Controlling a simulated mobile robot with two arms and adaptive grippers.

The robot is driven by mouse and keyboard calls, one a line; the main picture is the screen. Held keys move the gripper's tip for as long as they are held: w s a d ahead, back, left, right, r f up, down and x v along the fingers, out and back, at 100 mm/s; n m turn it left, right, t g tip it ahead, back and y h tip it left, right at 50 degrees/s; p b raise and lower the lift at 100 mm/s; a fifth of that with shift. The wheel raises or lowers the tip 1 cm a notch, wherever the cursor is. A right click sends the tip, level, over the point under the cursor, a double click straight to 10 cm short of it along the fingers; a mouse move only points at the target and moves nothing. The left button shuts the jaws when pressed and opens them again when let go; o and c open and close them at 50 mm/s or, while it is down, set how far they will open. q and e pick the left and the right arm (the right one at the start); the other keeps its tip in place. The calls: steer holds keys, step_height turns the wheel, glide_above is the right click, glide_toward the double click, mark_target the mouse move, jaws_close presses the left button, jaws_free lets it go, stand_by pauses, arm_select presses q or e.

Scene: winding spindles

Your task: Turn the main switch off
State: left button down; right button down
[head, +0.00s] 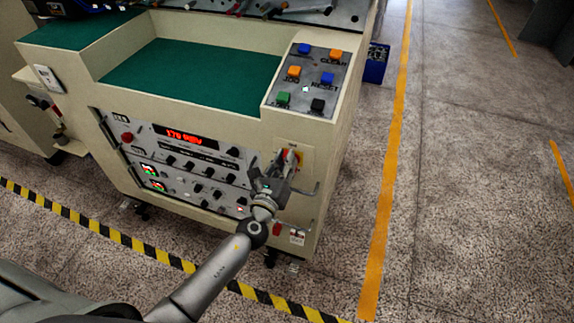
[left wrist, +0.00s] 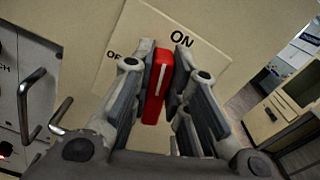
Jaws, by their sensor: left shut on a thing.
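The main switch has a red handle (left wrist: 157,88) with a white line, on a pale plate (left wrist: 212,58) marked ON and OFF. In the left wrist view the line points nearly straight up, between the two words and nearer ON. My left gripper (left wrist: 158,80) is shut on the handle, one finger on each side. In the head view the left gripper (head: 281,172) covers much of the switch and its yellowish plate (head: 307,152) at the right end of the cabinet front. My right gripper is not in view.
The cream cabinet (head: 210,120) has a front panel with knobs and a lit red display (head: 185,135). A metal handle (head: 302,192) sticks out beside the switch. Coloured buttons are on the top panel (head: 305,78). The floor to the right is clear, with an orange line (head: 385,190).

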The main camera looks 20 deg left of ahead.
arm_select(q)
steer(key=n, duration=0.1)
steer(key=n+b, duration=0.2)
steer(key=n, duration=0.1)
steer(key=shift+a+f, duration=0.3)
steer(key=shift+f, duration=0.05)
steer(key=n, duration=0.1)
steer(key=n+b, duration=0.2)
steer(key=shift+a+f, duration=0.2)
steer(key=shift+f, duration=0.05)
steer(key=n, duration=0.2)
steer(key=n+b, duration=0.1)
steer(key=n, duration=0.1)
steer(key=shift+a+f, duration=0.15)
steer(key=shift+f, duration=0.05)
steer(key=shift+f+n+b, duration=0.25)
steer(key=shift+n+b, duration=0.3)
steer(key=shift+n, duration=1.05)
steer(key=c, duration=1.4)
jaws_free()
